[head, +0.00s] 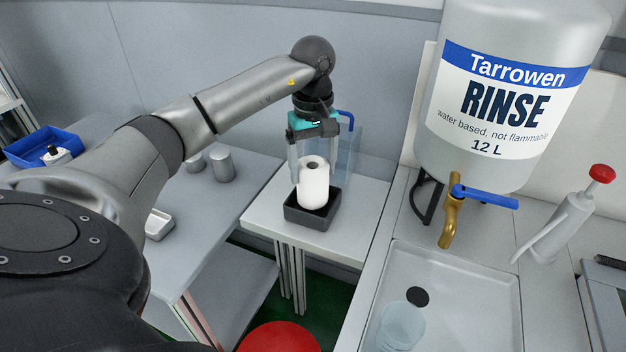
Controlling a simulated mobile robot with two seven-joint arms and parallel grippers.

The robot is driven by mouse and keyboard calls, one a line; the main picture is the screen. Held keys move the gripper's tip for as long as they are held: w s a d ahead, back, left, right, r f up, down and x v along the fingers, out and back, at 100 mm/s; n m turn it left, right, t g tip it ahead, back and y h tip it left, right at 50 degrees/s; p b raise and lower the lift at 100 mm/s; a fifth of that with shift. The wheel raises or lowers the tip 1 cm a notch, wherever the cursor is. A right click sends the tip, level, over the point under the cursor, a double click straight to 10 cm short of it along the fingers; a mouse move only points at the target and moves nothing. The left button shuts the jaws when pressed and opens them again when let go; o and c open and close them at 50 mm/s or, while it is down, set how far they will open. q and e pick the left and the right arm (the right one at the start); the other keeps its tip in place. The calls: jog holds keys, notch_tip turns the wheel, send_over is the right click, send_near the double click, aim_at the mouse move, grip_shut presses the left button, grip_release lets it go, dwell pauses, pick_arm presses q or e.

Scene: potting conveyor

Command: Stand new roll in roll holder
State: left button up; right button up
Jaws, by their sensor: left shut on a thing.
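A white roll (314,186) stands upright in the dark square roll holder (311,217) on a small white table. My left gripper (312,170) points down over the roll from above. Its near finger shows at the roll's left side, and the gripper is shut on the roll. The roll's bottom is hidden behind the holder's front wall, so I cannot tell whether it touches the holder's floor. My right gripper is not in view.
A big RINSE tank (507,90) with a brass tap (450,225) stands to the right above a pale tray (456,290) holding a clear bottle (402,322). A clear, blue-handled jug (348,150) is behind the gripper. A red round top (280,338) is below.

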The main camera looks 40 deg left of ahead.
pick_arm(q)
jog(key=shift+f, duration=1.5)
jog(key=shift+f, duration=0.1)
jog(key=o, duration=1.1)
jog(key=shift+f+b, duration=0.1)
jog(key=shift+b, duration=0.2)
jog(key=shift+c, duration=0.2)
jog(key=shift+o, duration=1.3)
notch_tip(320, 180, up, 12)
jog(key=shift+r+p, duration=0.2)
jog(key=shift+p, duration=1.05)
